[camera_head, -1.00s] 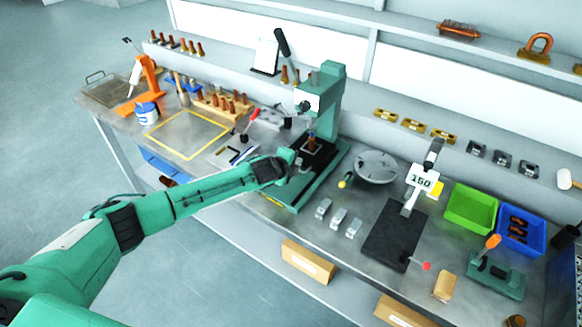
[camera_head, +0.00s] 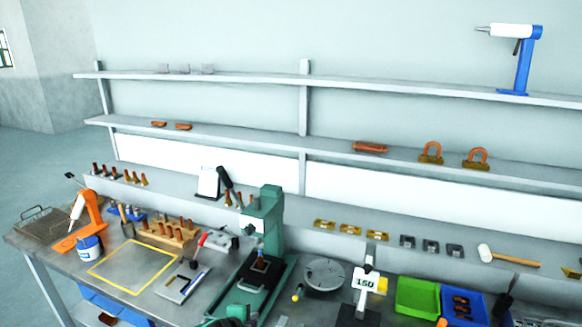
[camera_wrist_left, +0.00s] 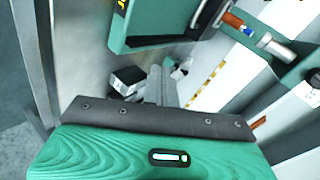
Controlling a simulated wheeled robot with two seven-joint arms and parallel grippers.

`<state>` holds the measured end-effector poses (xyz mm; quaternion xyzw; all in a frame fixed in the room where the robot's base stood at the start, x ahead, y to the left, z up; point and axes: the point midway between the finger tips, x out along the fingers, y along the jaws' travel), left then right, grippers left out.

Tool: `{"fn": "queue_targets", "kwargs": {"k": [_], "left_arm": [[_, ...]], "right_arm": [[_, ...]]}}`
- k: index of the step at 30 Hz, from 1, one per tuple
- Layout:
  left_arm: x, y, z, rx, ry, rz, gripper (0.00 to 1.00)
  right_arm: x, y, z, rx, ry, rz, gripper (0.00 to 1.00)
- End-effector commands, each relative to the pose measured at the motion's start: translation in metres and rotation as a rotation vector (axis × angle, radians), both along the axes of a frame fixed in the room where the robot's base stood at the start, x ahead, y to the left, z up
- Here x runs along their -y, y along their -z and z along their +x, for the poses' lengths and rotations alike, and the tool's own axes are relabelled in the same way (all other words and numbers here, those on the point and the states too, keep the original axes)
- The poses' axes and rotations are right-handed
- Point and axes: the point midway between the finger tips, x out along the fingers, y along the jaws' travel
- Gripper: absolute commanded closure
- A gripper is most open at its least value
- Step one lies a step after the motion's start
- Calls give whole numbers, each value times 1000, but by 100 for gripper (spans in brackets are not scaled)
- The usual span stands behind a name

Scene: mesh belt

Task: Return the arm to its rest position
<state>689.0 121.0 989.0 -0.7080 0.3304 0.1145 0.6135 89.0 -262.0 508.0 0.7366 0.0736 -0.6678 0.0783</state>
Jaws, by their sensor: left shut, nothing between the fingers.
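Part of a green machine with a copper-coloured piece (camera_wrist_left: 234,20) is at the upper right of that view. My right gripper is in neither view.
An orange stand (camera_head: 88,212), a white-and-blue tub (camera_head: 90,249) and a yellow-outlined plate (camera_head: 134,266) are on the left of the bench. A round grey plate (camera_head: 325,274), a display reading 150 (camera_head: 366,280), a green bin (camera_head: 417,298) and a blue bin (camera_head: 449,316) are on the right. Shelves run behind.

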Motion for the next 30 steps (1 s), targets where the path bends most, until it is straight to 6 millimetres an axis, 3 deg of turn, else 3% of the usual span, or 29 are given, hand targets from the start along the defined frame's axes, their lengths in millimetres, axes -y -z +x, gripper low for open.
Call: {"fn": "queue_targets", "kwargs": {"k": [1,4,11,17,24,30], "left_arm": [[15,6,-23,-46,-25,-51,100],[30,10,-60,-126,-93,-136,100],[38,9,-139,-307,-294,-312,100],[17,4,-205,-456,-515,-436,100],[-32,-4,-289,-613,-831,-540,100],[-66,-12,-340,-685,-1030,-573,100]], "right_arm": [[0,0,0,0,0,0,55],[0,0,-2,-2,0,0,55],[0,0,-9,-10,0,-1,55],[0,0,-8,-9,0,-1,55],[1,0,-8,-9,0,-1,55],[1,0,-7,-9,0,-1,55]]}}
